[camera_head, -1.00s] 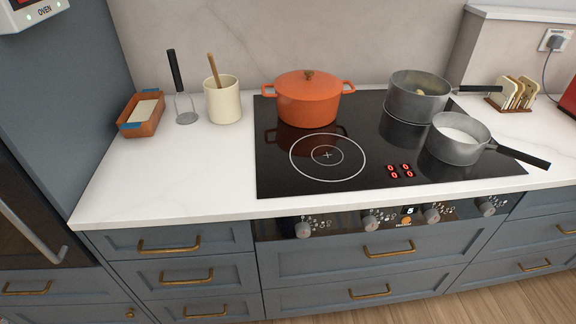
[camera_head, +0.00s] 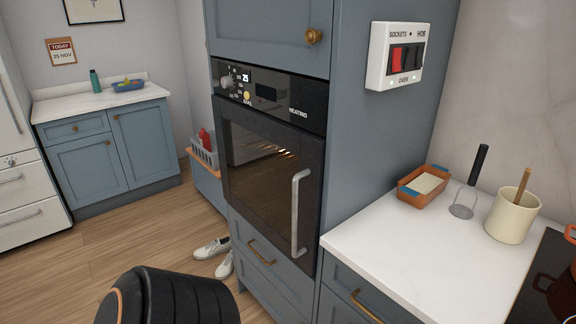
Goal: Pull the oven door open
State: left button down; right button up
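The oven is built into a tall blue cabinet in the middle of the head view. Its dark glass door (camera_head: 258,178) is shut. A grey vertical bar handle (camera_head: 298,214) runs down the right side of the door. The control panel (camera_head: 268,93) above has knobs, a lit display and the word HEATING. Part of my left arm shows in black at the bottom, left of the oven and apart from it. Neither gripper is in view.
A white counter (camera_head: 372,244) stands right of the oven, with a terracotta dish (camera_head: 424,186) and a cream pot (camera_head: 512,216). White shoes (camera_head: 222,256) lie on the wooden floor (camera_head: 110,250) beside the cabinet. The floor at left is clear.

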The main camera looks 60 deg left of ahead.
aim_at(264, 157)
jog(key=u, duration=2.2)
